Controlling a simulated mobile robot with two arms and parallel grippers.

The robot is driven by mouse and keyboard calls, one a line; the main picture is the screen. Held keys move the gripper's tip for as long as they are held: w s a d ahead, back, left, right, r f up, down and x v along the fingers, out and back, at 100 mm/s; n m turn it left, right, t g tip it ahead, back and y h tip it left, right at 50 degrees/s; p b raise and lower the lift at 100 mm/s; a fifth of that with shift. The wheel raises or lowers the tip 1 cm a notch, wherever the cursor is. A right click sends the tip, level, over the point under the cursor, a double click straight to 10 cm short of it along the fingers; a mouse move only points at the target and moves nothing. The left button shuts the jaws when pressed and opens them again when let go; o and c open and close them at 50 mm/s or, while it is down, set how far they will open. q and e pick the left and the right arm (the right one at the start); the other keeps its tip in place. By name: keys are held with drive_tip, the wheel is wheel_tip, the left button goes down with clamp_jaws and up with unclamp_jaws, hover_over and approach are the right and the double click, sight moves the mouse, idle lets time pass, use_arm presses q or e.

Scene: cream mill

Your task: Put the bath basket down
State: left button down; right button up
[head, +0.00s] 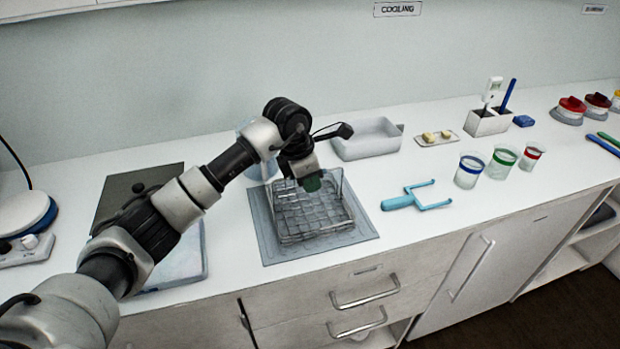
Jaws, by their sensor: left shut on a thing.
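The bath basket (316,221) is a clear wire-like basket with a grid inside. It is at the middle of the counter, over a grey mat (268,242). I cannot tell whether its bottom touches the mat. My left gripper (309,184) is at the basket's back side, shut on it, with the arm reaching in from the left. The fingertips are partly hidden by the gripper body and the basket. My right gripper is not in view.
A white tray (368,140) stands behind the basket. A blue fork-shaped tool (408,197) lies to its right, with several banded cups beyond, one blue-banded (469,170). A dark plate (130,190) lies left. The counter's front edge is close to the mat.

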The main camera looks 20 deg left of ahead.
use_arm(q)
drive_tip(key=shift+f, duration=0.2)
drive_tip(key=c, duration=1.2)
unclamp_jaws()
drive_tip(key=shift+r, duration=0.1)
drive_tip(key=shift+r, duration=0.5)
drive_tip(key=b+v, duration=0.1)
drive_tip(key=v, duration=1)
drive_tip(key=shift+s+a+r+b, duration=0.1)
drive_tip(key=shift+s+a+b, duration=0.05)
drive_tip(key=shift+b, duration=0.15)
